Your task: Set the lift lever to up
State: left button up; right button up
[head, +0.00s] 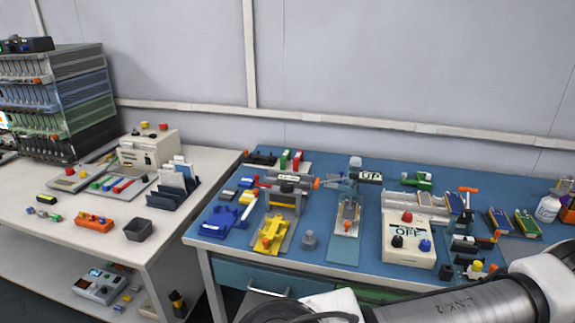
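I cannot tell for sure which part is the lift lever; no readable label marks it. Candidates on the blue bench are an orange-tipped handle (317,183) on the grey press-like fixture (285,195) at the left, an orange T-shaped handle (468,190) on the dark fixture (463,225) at the right, and a small orange piece (497,235) beside that fixture. Whether any is up or down is too small to judge. My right arm crosses the bottom right corner in front of the bench. Its fingertips do not show. My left gripper is out of view.
A cream control box (409,257) with red, black and blue knobs stands right of centre. A yellow fixture (272,236) and a teal plate (343,248) lie left of it. A white side table (60,213) with a cell rack is at left.

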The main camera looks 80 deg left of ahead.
aim_at(317, 182)
jog(key=u, duration=2.45)
